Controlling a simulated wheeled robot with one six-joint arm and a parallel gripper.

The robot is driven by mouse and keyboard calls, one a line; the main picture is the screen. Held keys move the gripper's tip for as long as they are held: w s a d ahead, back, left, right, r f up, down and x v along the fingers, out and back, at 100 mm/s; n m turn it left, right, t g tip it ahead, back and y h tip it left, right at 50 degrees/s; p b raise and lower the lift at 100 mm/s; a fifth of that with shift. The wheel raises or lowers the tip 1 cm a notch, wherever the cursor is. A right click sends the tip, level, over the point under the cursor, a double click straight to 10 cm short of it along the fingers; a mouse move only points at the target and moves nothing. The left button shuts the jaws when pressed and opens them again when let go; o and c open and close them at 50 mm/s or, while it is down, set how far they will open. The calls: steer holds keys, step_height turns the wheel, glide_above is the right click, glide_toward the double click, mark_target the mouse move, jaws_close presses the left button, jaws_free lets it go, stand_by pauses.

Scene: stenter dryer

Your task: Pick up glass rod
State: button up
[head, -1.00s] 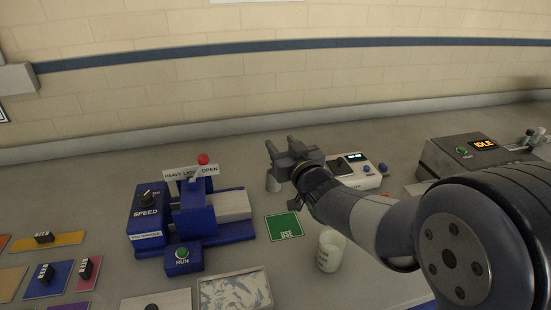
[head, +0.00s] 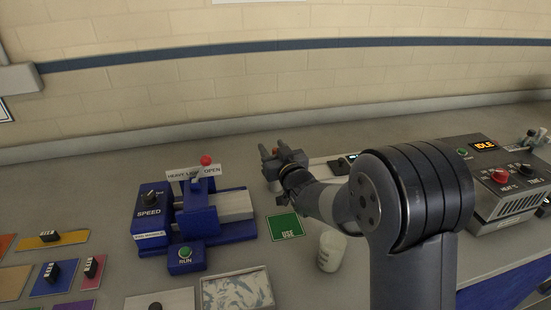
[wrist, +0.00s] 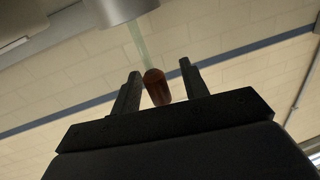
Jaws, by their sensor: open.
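My gripper (head: 272,146) is open above the back of the bench. In the wrist view my gripper (wrist: 160,69) has its two dark fingers apart. The glass rod (wrist: 137,42) is a thin, pale green, see-through stick with a red-brown cap (wrist: 156,88). The cap lies between the fingers with a gap showing on each side. The rod's other end meets a grey round holder (wrist: 118,9), partly cut off by the frame. In the head view only a small reddish bit of the cap (head: 275,152) shows between the fingers.
A blue machine (head: 195,213) with a red knob stands left of my gripper. A green USE pad (head: 285,227) and a white beaker (head: 331,251) are nearer. A control box (head: 499,180) reading IDLE stands at right.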

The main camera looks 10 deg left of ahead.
jaws_close()
stand_by(0.5)
